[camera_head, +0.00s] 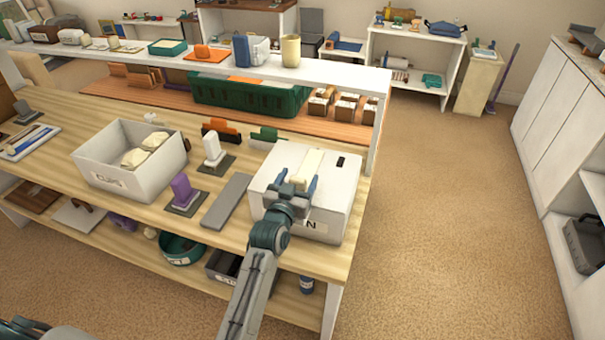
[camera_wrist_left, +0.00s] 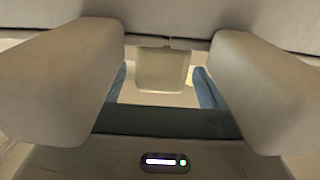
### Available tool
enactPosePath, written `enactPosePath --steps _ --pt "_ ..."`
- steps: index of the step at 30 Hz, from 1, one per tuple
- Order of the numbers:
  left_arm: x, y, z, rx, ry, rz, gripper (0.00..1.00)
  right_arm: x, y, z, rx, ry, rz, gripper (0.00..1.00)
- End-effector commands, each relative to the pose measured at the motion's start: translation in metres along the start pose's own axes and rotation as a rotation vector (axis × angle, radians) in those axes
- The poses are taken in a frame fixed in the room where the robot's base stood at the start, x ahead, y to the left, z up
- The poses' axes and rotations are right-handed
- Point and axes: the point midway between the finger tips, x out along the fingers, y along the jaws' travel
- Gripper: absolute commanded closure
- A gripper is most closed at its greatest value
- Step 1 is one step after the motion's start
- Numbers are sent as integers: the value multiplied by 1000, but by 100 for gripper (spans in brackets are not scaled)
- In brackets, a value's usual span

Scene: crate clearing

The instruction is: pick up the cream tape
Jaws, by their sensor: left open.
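A pale cream block-like piece (camera_head: 308,163), which looks like the cream tape, is at the top of the white box with a label ending in N (camera_head: 340,198). My left gripper (camera_head: 297,181) is open over this box, its blue fingers on either side of the cream piece's near end. In the left wrist view the cream piece (camera_wrist_left: 160,70) shows between the two blue fingers (camera_wrist_left: 160,88), with a gap on each side. The gripper hides its lower near part, so I cannot tell how it rests.
A grey slab (camera_head: 227,202) lies left of the box, beside a purple item (camera_head: 182,188) and a white item (camera_head: 212,147) on grey bases. A white open crate (camera_head: 105,182) with cream lumps stands further left. A raised shelf (camera_head: 335,73) runs behind. The floor at right is clear.

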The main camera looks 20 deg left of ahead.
Motion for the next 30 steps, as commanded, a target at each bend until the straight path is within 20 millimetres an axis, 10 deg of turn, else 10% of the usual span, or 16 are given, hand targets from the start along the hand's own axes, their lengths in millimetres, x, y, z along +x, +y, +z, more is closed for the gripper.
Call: enactPosePath --steps 12,20,30 --pt "18 0 0 0 1 -1 33 -7 1 2 0 -4 0 64" --pt "18 0 0 0 1 -1 80 -7 1 5 0 -7 0 64" --pt "18 0 -2 0 2 0 80 -5 1 5 0 -7 0 64"
